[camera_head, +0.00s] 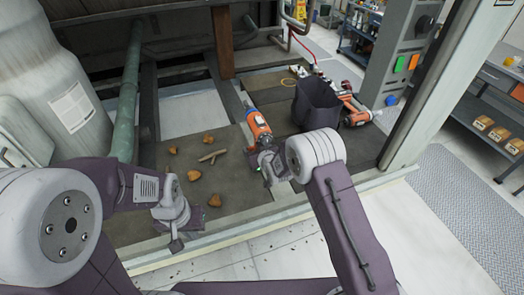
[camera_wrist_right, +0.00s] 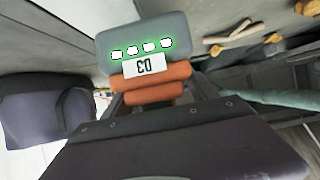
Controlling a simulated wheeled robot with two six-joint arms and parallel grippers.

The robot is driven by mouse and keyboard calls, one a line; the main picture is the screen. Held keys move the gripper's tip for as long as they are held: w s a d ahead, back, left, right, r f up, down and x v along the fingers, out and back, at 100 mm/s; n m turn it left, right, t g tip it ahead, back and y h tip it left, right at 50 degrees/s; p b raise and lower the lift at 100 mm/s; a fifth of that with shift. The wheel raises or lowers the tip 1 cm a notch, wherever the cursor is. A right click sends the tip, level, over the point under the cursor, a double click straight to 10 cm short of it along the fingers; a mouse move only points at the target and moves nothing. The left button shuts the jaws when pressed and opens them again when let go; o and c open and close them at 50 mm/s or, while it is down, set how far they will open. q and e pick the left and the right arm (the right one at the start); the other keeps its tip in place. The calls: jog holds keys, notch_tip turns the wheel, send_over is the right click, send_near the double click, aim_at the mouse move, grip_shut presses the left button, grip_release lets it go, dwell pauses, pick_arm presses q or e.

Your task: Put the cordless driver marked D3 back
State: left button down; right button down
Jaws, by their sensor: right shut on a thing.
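The cordless driver (camera_head: 258,123), orange with a blue tip at its far end, is in my right gripper (camera_head: 268,161) above the brown board. The right wrist view shows its grey base (camera_wrist_right: 143,38) with several lit green-rimmed lights, an upside-down D3 label (camera_wrist_right: 144,66) and an orange handle (camera_wrist_right: 150,82). My right gripper is shut on this driver; its fingers are partly hidden. My left gripper (camera_head: 184,218) hangs over the front edge of the board, apart from the driver. Its finger gap is not clear.
Orange-brown lumps (camera_head: 194,175) and sticks (camera_head: 212,156) lie on the board, left of the driver. A green pipe (camera_head: 128,95) and pale tank (camera_head: 65,85) bound the left; a pale post (camera_head: 425,85) the right.

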jog(key=shift+w+a, duration=0.2)
jog(key=shift+w, duration=0.1)
notch_tip(320, 180, down, 4)
jog(key=shift+p, duration=0.45)
jog(key=shift+f, duration=0.15)
jog(key=shift+c, duration=1.2)
grip_release()
jog(key=shift+s+f, duration=0.1)
